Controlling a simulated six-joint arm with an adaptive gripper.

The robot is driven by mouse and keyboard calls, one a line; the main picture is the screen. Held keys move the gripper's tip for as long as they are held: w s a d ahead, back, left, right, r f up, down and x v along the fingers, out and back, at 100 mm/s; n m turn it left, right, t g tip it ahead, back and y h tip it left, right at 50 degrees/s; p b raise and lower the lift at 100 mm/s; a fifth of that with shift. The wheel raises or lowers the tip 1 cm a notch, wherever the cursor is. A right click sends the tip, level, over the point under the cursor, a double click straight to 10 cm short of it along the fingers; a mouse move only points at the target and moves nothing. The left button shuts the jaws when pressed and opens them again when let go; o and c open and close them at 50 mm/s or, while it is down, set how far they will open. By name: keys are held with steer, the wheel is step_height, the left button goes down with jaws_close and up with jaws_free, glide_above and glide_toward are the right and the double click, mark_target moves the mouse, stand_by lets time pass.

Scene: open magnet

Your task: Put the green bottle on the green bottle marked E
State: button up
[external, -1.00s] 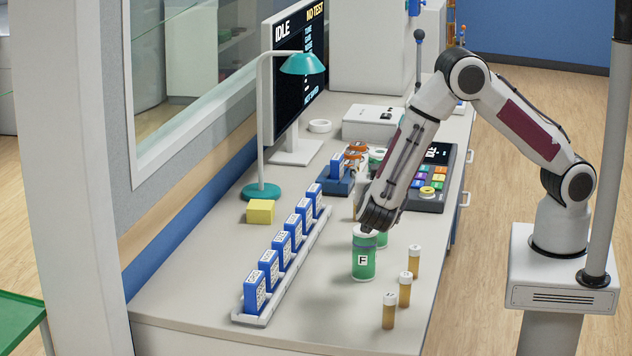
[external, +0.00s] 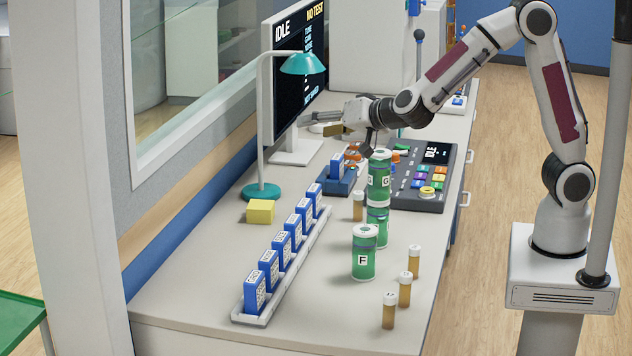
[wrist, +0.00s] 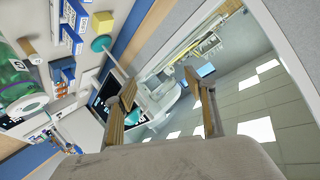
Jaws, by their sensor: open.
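A green bottle marked G (external: 379,181) stands upright on top of another green bottle (external: 377,228). I cannot read the lower bottle's label, so I cannot tell whether it is E. A green bottle marked F (external: 363,260) stands alone in front of that stack. My gripper (external: 322,124) is open and empty, raised and turned sideways toward the monitor, above and left of the stack. In the wrist view, its spread fingers (wrist: 167,98) have nothing between them. Part of a green bottle (wrist: 12,80) shows at that view's left edge.
Several small amber vials (external: 389,312) stand around the bottles. A rack of blue boxes (external: 268,312), a teal lamp (external: 302,64), a yellow block (external: 260,211) and the monitor (external: 296,75) are to the left. A keypad (external: 423,185) lies to the right of the stack.

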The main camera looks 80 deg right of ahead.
steer(key=s+a+r+n+g+y, duration=0.1)
steer(key=s+a+r+n+y, duration=0.25)
steer(key=s, duration=0.25)
steer(key=s+a+r+n+y, duration=0.2)
steer(key=s+a+n+y, duration=0.15)
steer(key=s, duration=0.25)
steer(key=s+d+f+n+g, duration=0.1)
steer(key=s+d+f+g, duration=0.2)
steer(key=s, duration=0.9)
steer(key=s+d+f+n+g+h, duration=0.1)
steer(key=s+d+f+n+g, duration=0.1)
steer(key=s, duration=1.1)
steer(key=d+f+g, duration=0.1)
steer(key=d+f, duration=0.1)
steer(key=d, duration=0.1)
steer(key=shift+s+d+n, duration=0.25)
steer(key=shift+s+n, duration=0.05)
